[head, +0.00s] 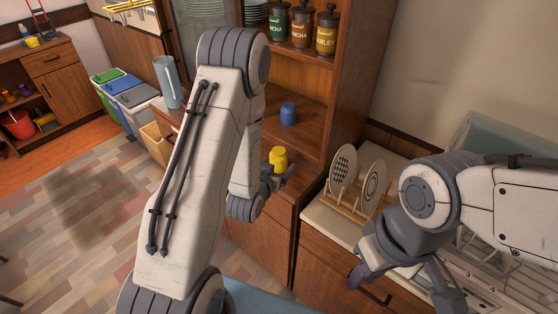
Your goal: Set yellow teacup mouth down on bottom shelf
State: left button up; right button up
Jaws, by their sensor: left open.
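The yellow teacup (279,156) is at the lower, open part of the wooden cabinet (312,130), with a closed-looking top facing up, so it appears mouth down. My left gripper (277,174) is open right at the cup, with its dark fingers around or just below it. The cup's lower part is hidden by the fingers, so I cannot tell whether it touches the shelf. My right gripper (402,284) is in front of the counter at the right, its fingers spread apart with nothing seen between them.
A blue cup (288,114) stands behind the yellow one on the shelf. Labelled canisters (302,27) stand on a shelf above. A rack with two plates (343,166) is on the right counter. A blue-grey pitcher (168,82) stands left of my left arm.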

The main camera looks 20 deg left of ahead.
aim_at(277, 160)
pick_arm(q)
jog(key=shift+a+f, duration=0.15)
jog(key=shift+a, duration=0.3)
jog(key=shift+w+a+t+y, duration=0.15)
jog(key=shift+w+t+y, duration=0.1)
jog(key=shift+t+y, duration=0.05)
jog(key=x, duration=0.4)
jog(key=shift+w+p, duration=0.15)
jog(key=shift+p, duration=0.2)
jog(key=x, duration=0.2)
jog(key=p+x, duration=0.1)
jog(key=x, duration=0.1)
jog(key=shift+w+a+f+p, duration=0.15)
jog(key=shift+w+f+p, duration=0.1)
jog(key=shift+f+p, duration=0.1)
jog(key=shift+w+f, duration=0.2)
jog(key=shift+w, duration=0.15)
grip_shut()
jog(key=shift+r, duration=0.1)
